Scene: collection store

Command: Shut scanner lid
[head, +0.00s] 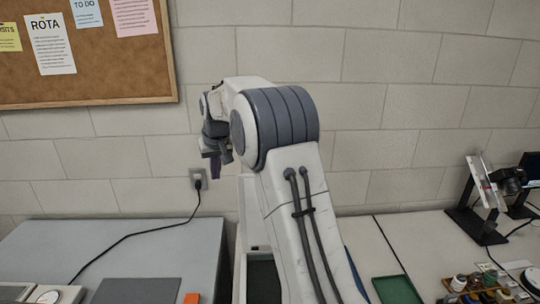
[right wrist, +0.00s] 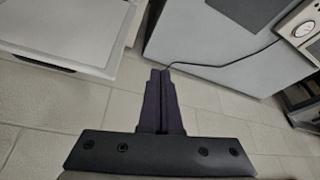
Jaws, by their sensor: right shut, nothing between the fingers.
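A narrow white upright panel (head: 251,212), which looks like the scanner's raised lid, stands behind my right arm in the head view. A dark green flat surface (head: 263,279) shows below it, perhaps the scanner bed. My arm hides much of both. My right gripper (head: 215,168) is shut and empty, up in the air left of the panel, pointing down. In the right wrist view its fingers (right wrist: 160,72) are together above the tiled floor. A white-framed grey panel (right wrist: 65,35) shows at upper left there; I cannot tell which part it is. My left gripper is not in view.
A grey table (head: 140,250) at left bears a dark mat (head: 138,291), an orange block (head: 192,298) and a device with a round dial (head: 48,297). A black cable runs to a wall socket (head: 198,179). The right table holds a green tray (head: 397,290), bottles and a stand.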

